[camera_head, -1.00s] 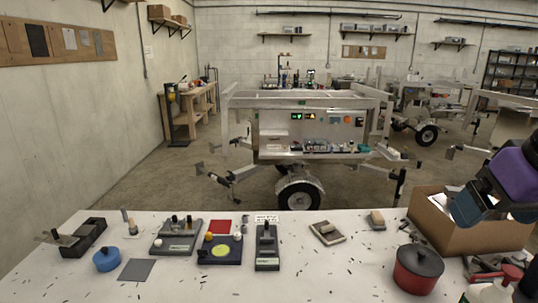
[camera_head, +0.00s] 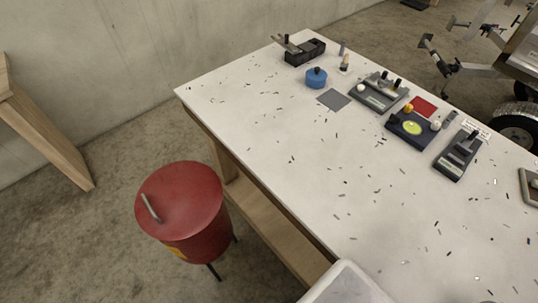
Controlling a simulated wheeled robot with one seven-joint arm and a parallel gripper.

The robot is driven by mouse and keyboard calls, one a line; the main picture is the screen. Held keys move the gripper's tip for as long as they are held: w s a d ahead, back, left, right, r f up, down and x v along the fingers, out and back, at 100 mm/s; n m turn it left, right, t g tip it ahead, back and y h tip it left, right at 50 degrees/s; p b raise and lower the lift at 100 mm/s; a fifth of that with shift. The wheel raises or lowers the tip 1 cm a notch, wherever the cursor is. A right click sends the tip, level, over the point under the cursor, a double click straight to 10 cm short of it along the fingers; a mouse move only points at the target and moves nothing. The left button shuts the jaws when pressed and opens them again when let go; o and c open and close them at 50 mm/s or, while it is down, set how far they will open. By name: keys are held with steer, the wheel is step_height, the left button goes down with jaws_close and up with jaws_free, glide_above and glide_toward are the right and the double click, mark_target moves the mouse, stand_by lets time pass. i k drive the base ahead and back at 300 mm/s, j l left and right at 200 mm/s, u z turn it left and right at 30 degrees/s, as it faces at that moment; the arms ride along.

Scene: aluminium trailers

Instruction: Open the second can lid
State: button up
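A large red can (camera_head: 190,232) stands on the floor at the left, beside the table's near left edge. Its round red lid (camera_head: 185,195) lies flat on top and looks closed, with a thin grey handle (camera_head: 150,207) near its left side. A yellow mark shows low on the can's front. A small blue pot (camera_head: 316,82) with a dark knob stands on the table, its lid on. I cannot tell which can counts as the second. My gripper is out of view.
The white table (camera_head: 280,150) is strewn with small dark bits. Several grey devices, a dark blue tray (camera_head: 410,128) and a red square (camera_head: 424,106) lie along its far side. A pale rounded edge (camera_head: 345,285) shows at the bottom. A wooden stand (camera_head: 45,135) is at left.

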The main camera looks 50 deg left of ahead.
mark_target(180, 198)
steer(key=k+u, duration=0.15)
steer(key=u, duration=0.35)
steer(key=k+u, duration=0.15)
steer(key=u, duration=0.7)
steer(key=i+l+u, duration=0.1)
steer(key=u, duration=0.35)
steer(key=l+u, duration=0.1)
steer(key=u, duration=0.3)
steer(key=i+l+u, duration=0.1)
steer(key=u, duration=0.35)
